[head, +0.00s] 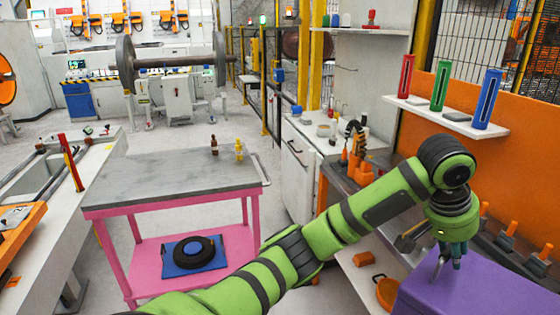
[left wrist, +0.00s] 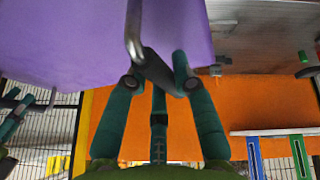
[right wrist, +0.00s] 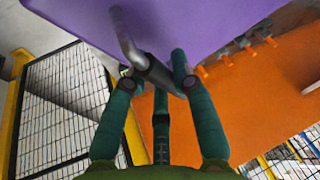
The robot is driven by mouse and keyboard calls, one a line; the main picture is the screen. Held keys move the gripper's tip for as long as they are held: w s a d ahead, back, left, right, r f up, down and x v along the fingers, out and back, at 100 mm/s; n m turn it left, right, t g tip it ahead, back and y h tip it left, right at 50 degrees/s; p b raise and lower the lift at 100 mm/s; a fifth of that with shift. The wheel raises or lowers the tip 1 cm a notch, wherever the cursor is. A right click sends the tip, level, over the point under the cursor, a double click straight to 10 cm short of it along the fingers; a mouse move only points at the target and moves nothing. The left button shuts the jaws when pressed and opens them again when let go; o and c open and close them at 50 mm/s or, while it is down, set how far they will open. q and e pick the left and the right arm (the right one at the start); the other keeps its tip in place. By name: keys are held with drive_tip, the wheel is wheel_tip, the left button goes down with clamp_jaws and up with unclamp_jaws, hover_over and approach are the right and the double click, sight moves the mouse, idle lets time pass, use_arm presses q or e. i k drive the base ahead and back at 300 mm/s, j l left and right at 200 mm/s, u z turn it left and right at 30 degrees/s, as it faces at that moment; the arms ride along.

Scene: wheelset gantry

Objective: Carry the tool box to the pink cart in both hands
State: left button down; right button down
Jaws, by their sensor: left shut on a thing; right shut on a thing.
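The purple tool box (head: 480,290) is at the lower right of the head view, cut off by the frame edge. My left gripper (head: 450,258) is shut on a grey bar handle at its near-left end. In the left wrist view, the fingers (left wrist: 158,82) close around that handle, with the tool box (left wrist: 70,40) beside it. My right gripper is outside the head view. In the right wrist view, its fingers (right wrist: 155,82) are shut on another handle of the tool box (right wrist: 200,25). The pink cart (head: 150,180) stands left of centre, apart from the box, with a grey top.
Two small bottles (head: 214,146) stand at the cart top's far right corner; the rest is bare. Its lower shelf holds a black ring on a blue piece (head: 190,255). A workbench with tools (head: 345,185) runs between cart and box. Grey floor shows beyond the cart.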

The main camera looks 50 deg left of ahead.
sight(140, 176)
drive_tip(key=u, duration=1.85)
drive_tip(key=i+j+u, duration=0.35)
drive_tip(key=i+j, duration=0.25)
drive_tip(key=i, duration=0.2)
drive_tip(key=i+j, duration=0.25)
drive_tip(key=i, duration=0.25)
drive_tip(key=i+j, duration=0.25)
drive_tip(key=i, duration=0.2)
drive_tip(key=i+j, duration=0.2)
drive_tip(key=i, duration=0.3)
drive_tip(key=i+j, duration=0.25)
drive_tip(key=i, duration=0.2)
